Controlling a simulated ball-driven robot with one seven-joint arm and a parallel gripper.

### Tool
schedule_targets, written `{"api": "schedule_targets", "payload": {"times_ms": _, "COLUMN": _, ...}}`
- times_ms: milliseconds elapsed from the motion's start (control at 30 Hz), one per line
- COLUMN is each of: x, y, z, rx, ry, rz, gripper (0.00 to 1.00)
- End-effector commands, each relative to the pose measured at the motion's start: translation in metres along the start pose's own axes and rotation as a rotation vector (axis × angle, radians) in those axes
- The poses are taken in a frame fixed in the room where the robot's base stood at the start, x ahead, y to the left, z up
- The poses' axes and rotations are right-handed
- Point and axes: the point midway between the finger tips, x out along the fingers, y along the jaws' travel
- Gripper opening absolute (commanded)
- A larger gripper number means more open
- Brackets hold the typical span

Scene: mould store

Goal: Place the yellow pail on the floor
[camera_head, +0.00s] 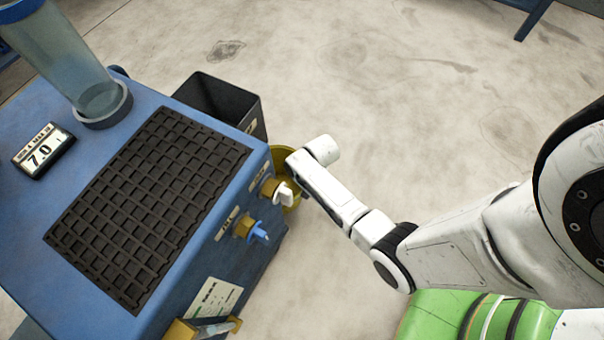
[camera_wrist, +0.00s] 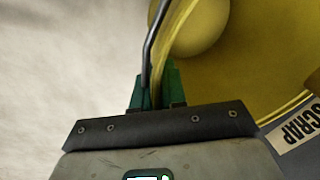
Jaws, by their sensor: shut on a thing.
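The yellow pail (camera_head: 284,160) is beside the front right side of the blue machine, partly hidden by the machine and my arm. In the wrist view the pail (camera_wrist: 275,50) fills the upper right, with its curved rim and a paler round area inside it. My gripper (camera_wrist: 156,86), with green fingers, is shut on the pail at its rim; a thin grey rod, perhaps the handle, runs up from between the fingers. In the head view the fingertips are hidden behind my wrist. I cannot tell whether the pail touches the floor.
The blue machine (camera_head: 258,175) has a black grid top (camera_head: 150,205), and valves stick out near the pail. A black bin (camera_head: 225,105) stands close behind the pail; a SCRAP label (camera_wrist: 298,128) shows at lower right. Pale floor (camera_head: 400,90) is open at centre and right.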

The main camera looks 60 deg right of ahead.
Motion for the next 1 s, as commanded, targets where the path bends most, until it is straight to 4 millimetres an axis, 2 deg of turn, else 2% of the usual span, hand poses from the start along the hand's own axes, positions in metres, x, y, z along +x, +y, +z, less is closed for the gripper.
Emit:
{"api": "schedule_targets", "payload": {"times_ms": 133, "x": 0.004, "y": -0.013, "z": -0.007, "rx": -0.002, "ry": 0.003, "rz": -0.002, "gripper": 0.00}}
{"api": "schedule_targets", "payload": {"times_ms": 300, "x": 0.032, "y": -0.005, "z": -0.002, "rx": 0.001, "ry": 0.001, "rz": 0.000, "gripper": 0.00}}
{"api": "schedule_targets", "payload": {"times_ms": 367, "x": 0.036, "y": -0.004, "z": -0.002, "rx": 0.000, "ry": 0.001, "rz": -0.001, "gripper": 0.00}}
{"api": "schedule_targets", "payload": {"times_ms": 767, "x": 0.038, "y": -0.004, "z": -0.002, "rx": 0.000, "ry": 0.002, "rz": -0.002, "gripper": 0.00}}
{"api": "schedule_targets", "payload": {"times_ms": 800, "x": 0.039, "y": -0.004, "z": -0.002, "rx": 0.000, "ry": 0.001, "rz": -0.001, "gripper": 0.13}}
{"api": "schedule_targets", "payload": {"times_ms": 1000, "x": 0.038, "y": -0.004, "z": -0.002, "rx": 0.000, "ry": 0.000, "rz": -0.001, "gripper": 0.32}}
